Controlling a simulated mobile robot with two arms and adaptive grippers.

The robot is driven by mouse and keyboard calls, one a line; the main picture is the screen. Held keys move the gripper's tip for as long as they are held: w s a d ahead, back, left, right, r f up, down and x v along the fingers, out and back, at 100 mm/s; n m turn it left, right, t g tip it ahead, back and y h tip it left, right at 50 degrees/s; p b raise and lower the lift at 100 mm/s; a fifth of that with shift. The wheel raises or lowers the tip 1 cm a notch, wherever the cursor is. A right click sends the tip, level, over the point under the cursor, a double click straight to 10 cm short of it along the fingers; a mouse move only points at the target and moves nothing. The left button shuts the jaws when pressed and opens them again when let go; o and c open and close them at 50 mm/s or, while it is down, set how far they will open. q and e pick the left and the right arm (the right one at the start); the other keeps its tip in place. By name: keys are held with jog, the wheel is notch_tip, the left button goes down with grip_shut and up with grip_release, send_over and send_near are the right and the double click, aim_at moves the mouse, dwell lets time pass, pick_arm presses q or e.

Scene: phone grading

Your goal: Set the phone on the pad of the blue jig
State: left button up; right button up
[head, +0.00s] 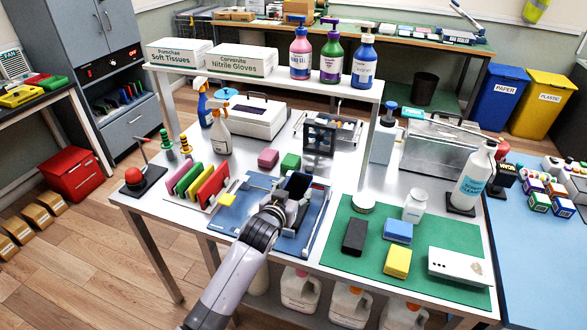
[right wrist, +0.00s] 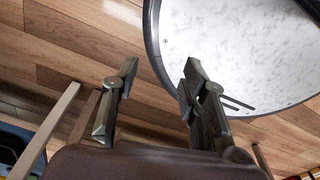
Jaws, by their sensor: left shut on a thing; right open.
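The blue jig (head: 229,216) lies on the white bench, left of the green mat, in the head view. My left gripper (head: 294,203) is over the right part of the jig and shut on the dark phone (head: 298,183). The phone shows beyond the fingers, and its lower part is hidden by the gripper. The pad is mostly covered by my gripper and arm, and I cannot tell whether the phone touches it. My right gripper (right wrist: 160,85) is open and empty over the wooden floor in the right wrist view.
A rack of coloured panels (head: 196,187) stands left of the jig. Pink (head: 268,158) and green (head: 290,162) blocks sit behind it. A round white surface (right wrist: 235,50) lies beyond my right gripper.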

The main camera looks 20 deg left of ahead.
pick_arm(q)
jog(key=shift+s+d+f+b, duration=0.1)
jog(key=shift+d+f+b, duration=0.35)
jog(key=shift+f+b, duration=0.55)
jog(key=shift+b, duration=0.15)
jog(key=shift+a+f+b, duration=0.15)
jog(key=shift+f+b, duration=1.2)
jog(key=shift+b, duration=0.05)
jog(key=shift+f+b, duration=1.05)
jog(key=shift+b, duration=0.2)
jog(key=shift+f, duration=0.35)
pick_arm(e)
jog(key=d+f, duration=0.3)
jog(key=f, duration=0.4)
jog(key=shift+s+f, duration=0.2)
jog(key=shift+s, duration=0.1)
